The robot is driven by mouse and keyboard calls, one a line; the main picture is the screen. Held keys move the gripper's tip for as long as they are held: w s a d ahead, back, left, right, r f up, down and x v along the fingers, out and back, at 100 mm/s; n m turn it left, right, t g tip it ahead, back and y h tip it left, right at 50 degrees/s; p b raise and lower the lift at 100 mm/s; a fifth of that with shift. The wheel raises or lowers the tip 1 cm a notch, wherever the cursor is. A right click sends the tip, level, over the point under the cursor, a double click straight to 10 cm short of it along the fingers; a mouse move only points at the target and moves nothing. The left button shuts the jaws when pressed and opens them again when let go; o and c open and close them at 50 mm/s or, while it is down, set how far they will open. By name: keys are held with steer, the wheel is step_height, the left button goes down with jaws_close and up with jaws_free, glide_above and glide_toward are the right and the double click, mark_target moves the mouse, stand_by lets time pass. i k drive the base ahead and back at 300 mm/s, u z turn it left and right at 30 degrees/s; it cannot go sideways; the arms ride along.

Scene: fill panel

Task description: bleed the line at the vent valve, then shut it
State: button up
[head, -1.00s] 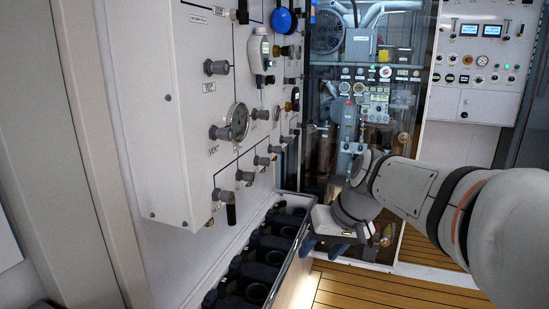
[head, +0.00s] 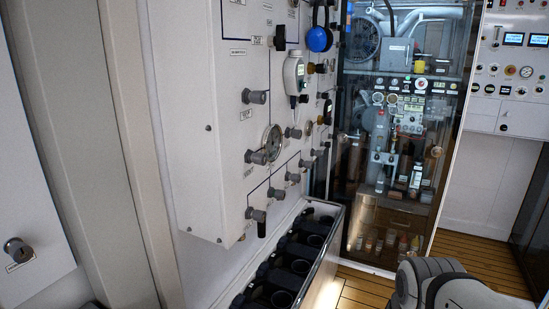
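The white fill panel (head: 203,180) stands left of centre in the head view, seen at a steep angle. A grey knob (head: 257,157) sits beside a round gauge (head: 273,140) on it. The small labels are too blurred to read now, so I cannot be sure which fitting is the vent valve. Below is a row of grey fittings; the lowest, a valve (head: 256,214), has a black lever hanging down (head: 262,230). Whether any valve is open or shut I cannot tell. My gripper is out of view; only part of my arm shows at the lower right.
A long rack (head: 318,262) with several dark round holders stands below the panel. A blue round object (head: 319,39) and a white handheld device (head: 293,75) are on the panel. A glass-fronted cabinet (head: 405,190) stands behind. Wooden floor (head: 357,291) is clear at the right.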

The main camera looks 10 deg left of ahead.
mark_target(260, 159)
steer(key=u, duration=0.15)
steer(key=k, duration=0.9)
steer(key=z, duration=0.55)
steer(key=i, duration=1)
steer(key=u, duration=0.5)
steer(key=i, duration=0.5)
steer(key=u, duration=0.5)
